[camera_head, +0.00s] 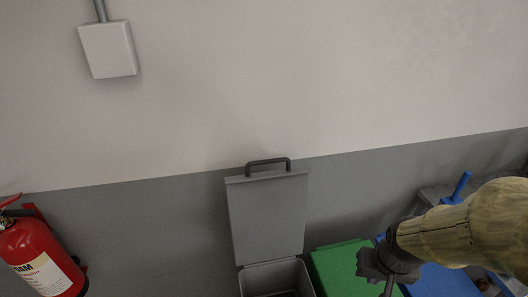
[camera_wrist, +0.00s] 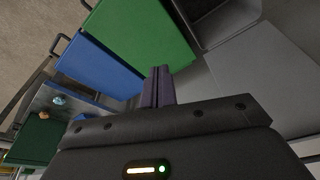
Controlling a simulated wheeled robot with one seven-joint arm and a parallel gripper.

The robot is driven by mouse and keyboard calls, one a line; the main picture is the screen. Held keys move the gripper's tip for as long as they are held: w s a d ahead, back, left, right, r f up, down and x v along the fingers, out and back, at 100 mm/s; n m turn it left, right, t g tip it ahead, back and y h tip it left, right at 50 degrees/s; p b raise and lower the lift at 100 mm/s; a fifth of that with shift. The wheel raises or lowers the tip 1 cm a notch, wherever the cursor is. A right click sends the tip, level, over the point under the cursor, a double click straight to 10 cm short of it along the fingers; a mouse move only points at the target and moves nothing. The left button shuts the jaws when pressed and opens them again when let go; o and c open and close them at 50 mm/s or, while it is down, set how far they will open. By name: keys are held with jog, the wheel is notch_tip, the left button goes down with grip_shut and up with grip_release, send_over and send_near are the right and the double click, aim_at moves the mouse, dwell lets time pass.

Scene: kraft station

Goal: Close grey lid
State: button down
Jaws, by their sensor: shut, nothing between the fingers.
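The grey lid (camera_head: 268,215) stands open and upright in front of the wall, with a dark handle (camera_head: 268,164) on its top edge. The open grey bin (camera_head: 276,280) is below it, cut off by the bottom of the head view. In the wrist view the grey bin (camera_wrist: 222,22) shows its open mouth at the top, and a grey panel beside it appears to be the lid (camera_wrist: 255,75). My gripper (camera_head: 387,288) is right of the grey bin, over the green and blue lids, apart from the grey lid. Its fingers (camera_wrist: 159,72) are together and empty.
A closed green lid (camera_head: 340,268) lies right of the grey bin, then a blue lid (camera_head: 440,282). Another blue-handled lid (camera_head: 460,186) stands raised at far right. A red fire extinguisher (camera_head: 38,258) hangs at left.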

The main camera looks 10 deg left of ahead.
jog(key=w+a+r+n+y+p, duration=0.1)
jog(key=w+a+r+n+p, duration=0.1)
jog(key=w+a+r+p, duration=0.4)
jog(key=w+a+r+n+t+y+p, duration=0.1)
jog(key=w+a+r+n+p, duration=0.2)
jog(key=w+a+r, duration=1)
jog(key=w+a+p, duration=0.3)
jog(key=w+a, duration=0.3)
jog(key=a, duration=0.5)
jog(key=shift+w+a+r+t, duration=0.15)
jog(key=shift+a+r+t, duration=0.15)
jog(key=shift+a+r, duration=0.1)
notch_tip(320, 180, down, 9)
jog(key=p, duration=0.5)
jog(key=shift+f+p, duration=0.2)
jog(key=shift+p, duration=0.2)
